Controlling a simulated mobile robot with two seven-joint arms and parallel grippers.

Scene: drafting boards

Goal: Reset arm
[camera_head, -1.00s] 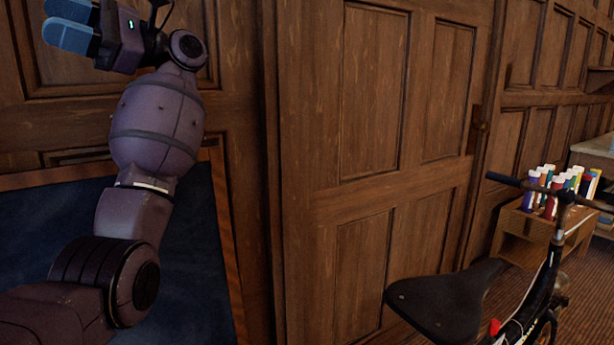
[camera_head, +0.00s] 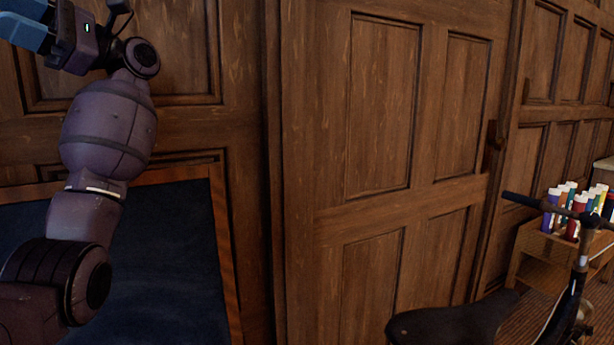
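My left arm comes in from the left and bends up to the upper left corner of the head view. Its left gripper (camera_head: 24,25) has blue fingers at the top left edge, with the tips partly cut off by the frame. Two blue finger pieces show, and a gap between them is hard to judge. Nothing is seen held in the visible part. My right arm and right gripper are not in view.
A panelled wooden door (camera_head: 385,130) and wall fill the background. A dark wood-framed board (camera_head: 165,260) is behind my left arm. A bicycle (camera_head: 455,322) stands at the lower right, before a small wooden stand (camera_head: 540,272) holding several coloured bottles (camera_head: 573,215).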

